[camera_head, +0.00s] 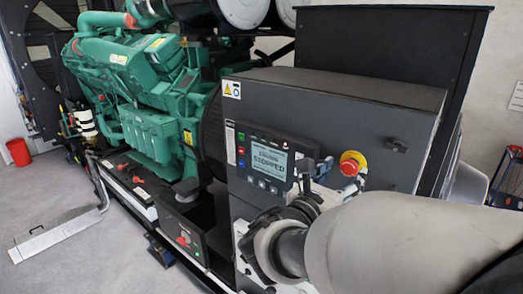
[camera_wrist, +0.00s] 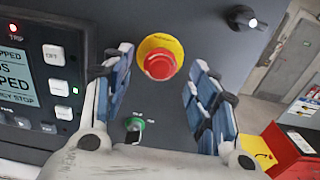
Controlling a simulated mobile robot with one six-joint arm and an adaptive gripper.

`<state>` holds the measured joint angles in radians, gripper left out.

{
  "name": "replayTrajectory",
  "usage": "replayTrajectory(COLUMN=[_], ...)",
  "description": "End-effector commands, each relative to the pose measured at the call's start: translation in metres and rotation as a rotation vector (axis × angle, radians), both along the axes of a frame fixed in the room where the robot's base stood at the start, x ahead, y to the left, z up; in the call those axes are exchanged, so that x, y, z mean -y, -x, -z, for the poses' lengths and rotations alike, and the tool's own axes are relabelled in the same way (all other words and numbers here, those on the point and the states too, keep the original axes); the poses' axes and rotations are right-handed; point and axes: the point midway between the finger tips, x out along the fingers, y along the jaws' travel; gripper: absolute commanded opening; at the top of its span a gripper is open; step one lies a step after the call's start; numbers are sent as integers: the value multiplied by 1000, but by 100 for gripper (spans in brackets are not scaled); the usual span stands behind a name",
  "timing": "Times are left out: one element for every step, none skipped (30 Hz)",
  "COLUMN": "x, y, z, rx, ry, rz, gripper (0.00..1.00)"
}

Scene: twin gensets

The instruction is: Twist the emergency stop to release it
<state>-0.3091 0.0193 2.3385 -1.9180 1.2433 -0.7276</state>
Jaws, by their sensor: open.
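The emergency stop (camera_wrist: 160,64) is a red mushroom button on a round yellow plate on the dark control panel. In the wrist view my gripper (camera_wrist: 160,78) is open, with one blue-padded finger to the left of the button and one to the right. The fingers appear apart from the button, with nothing between them that they hold. In the head view my arm hides most of the gripper.
A display (camera_head: 268,160) reading STOPPED is left of the button. A green-ringed key switch (camera_wrist: 135,124) sits below the button, and a black knob (camera_wrist: 243,18) is at upper right. The green engine (camera_head: 150,100) stands behind. A red box (camera_wrist: 292,150) is at lower right.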

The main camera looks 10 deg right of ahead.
Motion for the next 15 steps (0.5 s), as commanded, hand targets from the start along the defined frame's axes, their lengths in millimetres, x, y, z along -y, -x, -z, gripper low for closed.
replayTrajectory(x=[6,8,10,11,12,14,15,15,15,15,15,15,15,15,15], y=[-5,-7,-10,-11,-12,-13,-14,-14,-15,-15,-15,-15,-15,-15,-15], z=[-1,-1,-1,0,0,0,0,0,0,0,0,0,0,0,0], rx=[0,1,1,1,1,1,1,1,1,1,1,1,1,1,1], ry=[0,-1,-1,-1,-1,-1,-1,-1,-1,-1,-1,-1,-1,-1,-1], rz=[4,3,2,1,1,1,1,1,1,0,0,0,0,0,0], gripper=[54,54,54,54,54,54,54,54,54,54,54,54,54,54,54])
